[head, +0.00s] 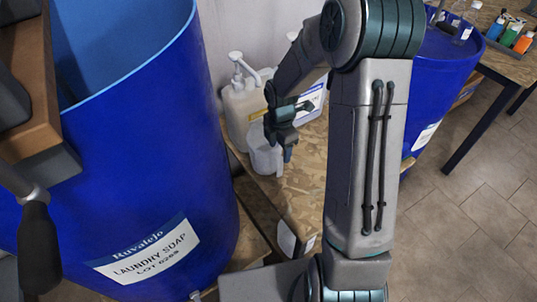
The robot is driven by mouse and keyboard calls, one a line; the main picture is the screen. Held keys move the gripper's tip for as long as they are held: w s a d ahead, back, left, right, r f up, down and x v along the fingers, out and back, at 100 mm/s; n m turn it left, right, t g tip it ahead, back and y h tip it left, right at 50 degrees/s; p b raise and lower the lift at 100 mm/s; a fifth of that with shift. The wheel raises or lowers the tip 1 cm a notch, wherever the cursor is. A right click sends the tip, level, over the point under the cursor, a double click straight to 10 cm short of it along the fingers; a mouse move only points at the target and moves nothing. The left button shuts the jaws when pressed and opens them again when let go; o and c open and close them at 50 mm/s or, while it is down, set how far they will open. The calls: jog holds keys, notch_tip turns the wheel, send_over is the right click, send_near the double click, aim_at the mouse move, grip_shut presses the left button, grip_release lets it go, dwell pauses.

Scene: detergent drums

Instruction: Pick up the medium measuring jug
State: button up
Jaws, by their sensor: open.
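A small whitish measuring jug (263,160) stands upright on the chipboard surface (303,190), in front of a pump bottle. It is the only jug I can make out, so its size among others cannot be compared. My gripper (279,146) is at the jug's upper right side, pointing down, with its jaws open. One finger overlaps the jug's rim in the view. I cannot tell whether it touches the jug or whether the rim is between the fingers. My wrist covers part of the containers behind.
A large open blue drum (130,130) labelled laundry soap stands close on the left. A second blue drum (440,80) is at the right. A pump bottle (238,100) and a translucent container (314,98) stand behind the jug. The tiled floor (470,200) at right is clear.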

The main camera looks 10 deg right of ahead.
aim_at(278, 156)
jog(key=shift+w+a+f, duration=0.15)
jog(key=shift+f, duration=1.2)
jog(key=shift+w+a+f, duration=0.1)
jog(key=shift+a+f, duration=0.05)
jog(key=shift+f, duration=1.15)
grip_shut()
jog(key=shift+r, duration=0.1)
